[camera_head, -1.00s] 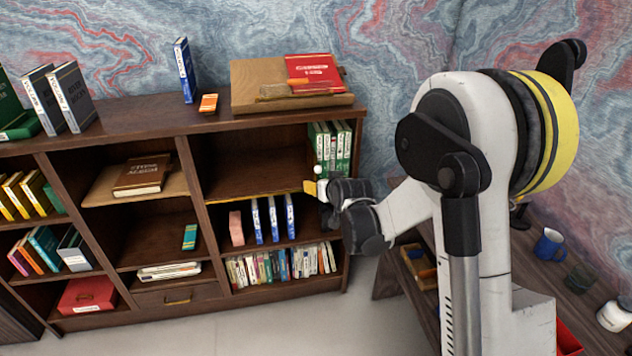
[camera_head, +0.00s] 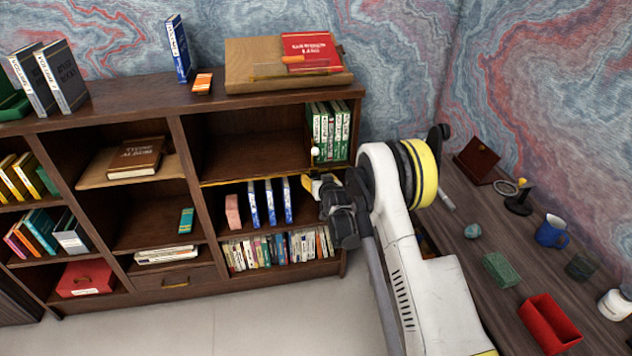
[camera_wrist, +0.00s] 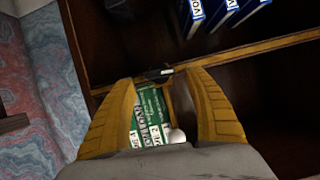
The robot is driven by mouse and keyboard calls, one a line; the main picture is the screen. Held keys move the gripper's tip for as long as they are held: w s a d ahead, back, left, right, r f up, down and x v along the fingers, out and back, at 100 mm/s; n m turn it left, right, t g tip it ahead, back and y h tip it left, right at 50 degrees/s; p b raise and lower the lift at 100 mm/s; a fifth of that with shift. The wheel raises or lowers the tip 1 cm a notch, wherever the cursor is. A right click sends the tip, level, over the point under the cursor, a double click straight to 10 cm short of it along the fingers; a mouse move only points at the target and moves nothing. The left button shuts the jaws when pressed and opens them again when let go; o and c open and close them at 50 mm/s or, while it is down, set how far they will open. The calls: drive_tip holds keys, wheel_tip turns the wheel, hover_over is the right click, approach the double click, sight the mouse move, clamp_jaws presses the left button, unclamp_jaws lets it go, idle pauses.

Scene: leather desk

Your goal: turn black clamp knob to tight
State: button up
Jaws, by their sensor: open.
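My gripper (camera_head: 311,183) is at the right end of the bookcase's middle shelf edge, in front of the brass rail (camera_head: 255,179). In the wrist view its two yellow fingers (camera_wrist: 161,76) are open and apart, with nothing gripped. A small black piece with a pale mark (camera_wrist: 158,73) sits on the brass rail (camera_wrist: 255,48) between the fingertips. It may be the black clamp knob, but it is too small to be sure, and its turned position cannot be read. In the head view my gripper hides that spot.
Green books (camera_head: 328,133) stand on the shelf behind, with a white ball (camera_head: 314,150) in front of them. Blue-and-white volumes (camera_head: 271,203) stand below the rail. A desk at right holds a red tray (camera_head: 549,322) and a blue mug (camera_head: 551,231). The floor in front is clear.

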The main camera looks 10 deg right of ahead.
sight(315, 176)
drive_tip(key=shift+x, duration=1.3)
drive_tip(key=c, duration=1.2)
